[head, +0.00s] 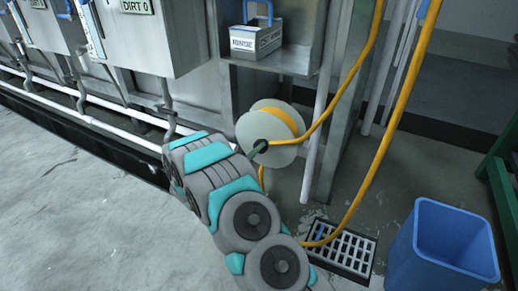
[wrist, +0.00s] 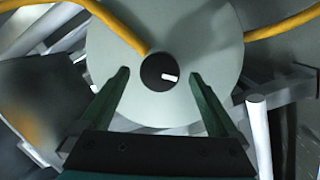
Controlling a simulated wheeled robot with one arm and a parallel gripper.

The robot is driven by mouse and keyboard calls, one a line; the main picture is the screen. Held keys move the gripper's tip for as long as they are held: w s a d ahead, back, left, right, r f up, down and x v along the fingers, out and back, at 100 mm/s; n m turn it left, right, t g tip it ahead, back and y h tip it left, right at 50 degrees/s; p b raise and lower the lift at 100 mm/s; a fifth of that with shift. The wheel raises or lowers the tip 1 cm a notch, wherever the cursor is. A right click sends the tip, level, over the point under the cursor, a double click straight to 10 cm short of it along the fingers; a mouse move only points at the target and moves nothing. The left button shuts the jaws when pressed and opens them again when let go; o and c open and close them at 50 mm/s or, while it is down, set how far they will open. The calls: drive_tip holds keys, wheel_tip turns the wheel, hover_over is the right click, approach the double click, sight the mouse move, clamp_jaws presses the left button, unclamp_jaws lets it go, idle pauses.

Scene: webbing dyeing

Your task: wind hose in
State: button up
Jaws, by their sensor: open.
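The hose reel (head: 283,142) is a pale disc with yellow hose wound behind it, mounted low by the metal frame. In the wrist view the reel's pale face (wrist: 205,50) fills the middle, with a black hub and a short white crank knob (wrist: 170,77) on it. The yellow hose (head: 376,146) runs from the reel up to the right, and a length hangs down to the floor by the drain. My gripper (wrist: 163,85) is open in front of the reel, its two green fingers on either side of the hub, apparently not gripping the knob. In the head view my arm partly hides the reel's lower left.
A blue bin (head: 441,245) stands at the lower right beside a floor drain grate (head: 342,250). A box labelled RINSE (head: 256,40) sits on a shelf above the reel. A white upright pipe (head: 317,120) stands close right of the reel. Open floor lies at the left.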

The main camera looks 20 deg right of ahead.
sight(260, 153)
drive_tip(key=shift+x, duration=1.85)
drive_tip(key=c, duration=1.3)
drive_tip(key=shift+c, duration=0.2)
drive_tip(key=shift+m, duration=0.3)
